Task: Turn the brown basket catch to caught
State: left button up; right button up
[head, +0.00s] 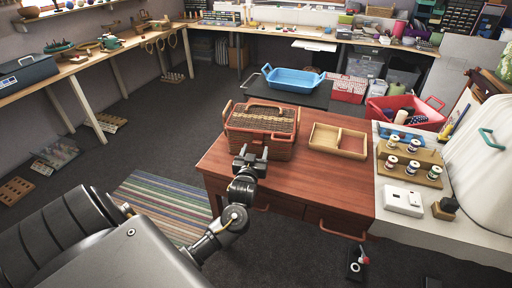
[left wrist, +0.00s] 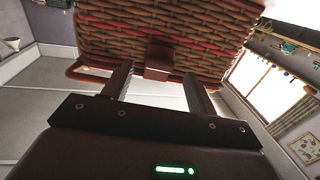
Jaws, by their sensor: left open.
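The brown wicker basket (head: 262,129) stands on the reddish wooden table, its lid down as far as I can see. It also fills the top of the left wrist view (left wrist: 165,30). Its catch (left wrist: 158,61) is a small brown tab at the middle of the basket's near side. My left gripper (head: 251,157) is open and empty at the front of the basket. In the left wrist view its two fingers stand on either side of the catch, with gaps beside it. I cannot tell whether the catch is caught. My right gripper is not in view.
A tan divided wooden tray (head: 338,141) lies right of the basket on the wooden table (head: 320,180). A spool rack (head: 409,160) and a white box (head: 403,201) stand farther right. A blue basket (head: 293,80) is behind. The table's front right is clear.

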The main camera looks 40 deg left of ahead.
aim_at(258, 142)
pick_arm(q)
jog(key=shift+x, duration=1.25)
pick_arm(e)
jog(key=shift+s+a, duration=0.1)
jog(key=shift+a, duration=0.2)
